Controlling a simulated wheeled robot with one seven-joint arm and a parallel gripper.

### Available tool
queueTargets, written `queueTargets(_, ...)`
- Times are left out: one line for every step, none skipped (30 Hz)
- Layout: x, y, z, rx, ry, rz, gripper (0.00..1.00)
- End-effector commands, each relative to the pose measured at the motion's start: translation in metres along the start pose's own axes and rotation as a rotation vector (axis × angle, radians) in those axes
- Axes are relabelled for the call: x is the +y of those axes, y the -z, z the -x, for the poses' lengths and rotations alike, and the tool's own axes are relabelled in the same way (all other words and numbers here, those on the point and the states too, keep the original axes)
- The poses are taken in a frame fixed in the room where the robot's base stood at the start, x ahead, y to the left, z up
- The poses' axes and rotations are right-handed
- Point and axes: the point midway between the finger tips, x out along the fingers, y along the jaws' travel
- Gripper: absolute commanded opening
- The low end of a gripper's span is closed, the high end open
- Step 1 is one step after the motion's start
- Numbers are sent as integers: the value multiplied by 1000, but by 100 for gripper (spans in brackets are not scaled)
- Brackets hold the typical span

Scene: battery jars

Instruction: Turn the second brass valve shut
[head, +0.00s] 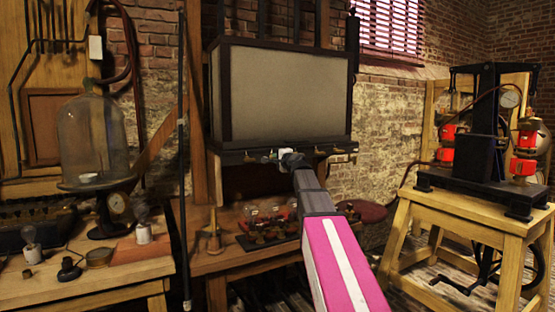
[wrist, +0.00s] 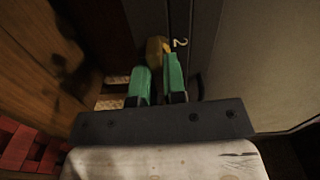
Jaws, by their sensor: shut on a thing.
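A dark-framed tank (head: 290,95) with a grey front stands in the middle of the head view, with a row of small brass valves along its lower edge. My gripper (head: 293,160) is at that edge, near the middle of the row, and hides part of it. In the wrist view, the green fingertips (wrist: 158,76) are shut on a brass valve (wrist: 154,47). A pale figure 2 (wrist: 180,42) is marked on the dark rail beside it. Much of the valve is hidden between the fingers, and I cannot tell how far it is turned.
Below the tank, a bench carries a dark tray (head: 262,241) with glass and copper-coloured parts. A glass bell jar (head: 92,140) stands on the left bench. A wooden stand (head: 470,212) with a black and red apparatus is at the right. A dark upright pole (head: 182,150) stands left of the tank.

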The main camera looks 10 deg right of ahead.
Motion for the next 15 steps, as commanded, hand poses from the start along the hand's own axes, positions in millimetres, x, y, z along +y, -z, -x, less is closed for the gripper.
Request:
queueTargets(1, 0, 0, -1, -1, -19, 0)
queueTargets(1, 0, 0, -1, -1, -30, 0)
queueTargets(1, 0, 0, -1, -1, -43, 0)
queueTargets(1, 0, 0, -1, -1, -50, 0)
queueTargets(1, 0, 0, -1, -1, -58, 0)
queueTargets(1, 0, 1, -1, -1, -66, 0)
queueTargets(1, 0, 1, -1, -2, -72, 0)
queueTargets(1, 0, 1, -1, -2, -76, 0)
queueTargets(1, 0, 1, -1, -2, -80, 0)
queueTargets(1, 0, 0, -1, -2, -82, 0)
queueTargets(1, 0, 0, -1, -2, -84, 0)
queueTargets(1, 0, 1, -1, -2, -86, 0)
queueTargets(1, 0, 1, -1, -2, -87, 0)
queueTargets(1, 0, 1, -1, -2, -88, 0)
queueTargets(1, 0, 1, -1, -2, -88, 0)
